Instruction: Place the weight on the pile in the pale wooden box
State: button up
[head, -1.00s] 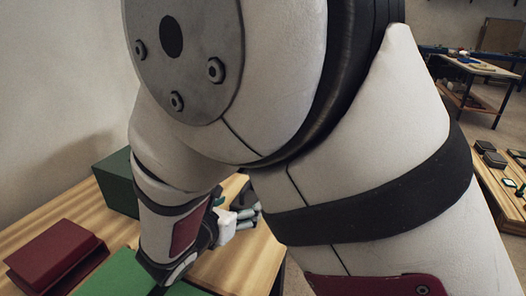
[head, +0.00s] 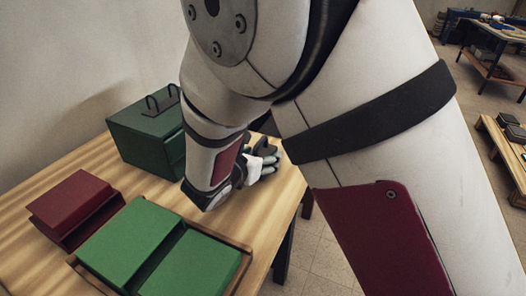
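A shallow wooden box (head: 218,237) is at the lower left of the head view. Two green flat-topped blocks or piles (head: 130,240) (head: 192,266) lie side by side in it. My gripper (head: 270,157) is beyond the box, over the table's right part, pointing right. My forearm hides part of it, and I cannot tell whether its fingers are open or shut or hold anything. I cannot make out the weight.
The box is on a wooden table (head: 50,210). A dark red book-like stack (head: 72,205) is left of the box. A dark green case (head: 140,130) with black handles stands behind. The table's right edge is beside my gripper. Other tables (head: 495,58) stand farther right.

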grip_shut()
jog(key=shift+r, duration=0.15)
